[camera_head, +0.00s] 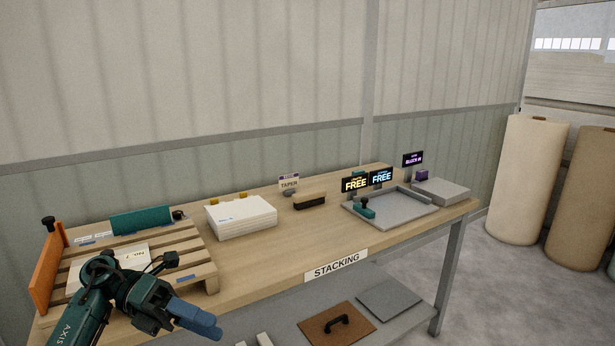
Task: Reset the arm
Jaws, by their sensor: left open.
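My left arm comes in from the lower left, dark green with "AXIS" lettering on it. My left gripper (205,325) is open, with blue fingers pointing to the lower right. It hangs in front of the wooden pallet (205,262) at the left end of the workbench, and nothing shows between its fingers. The arm hides part of the pallet and part of a pale printed sheet or box (130,256) on it. My right gripper is not in view.
The workbench (270,268) carries a white stack (241,218), a dark block (310,202), a grey tray (392,211) and "FREE" signs (355,184). An orange panel (47,268) stands at the pallet's left. A lower shelf (290,328) holds a brown board (337,325). Large rolls (528,180) stand right.

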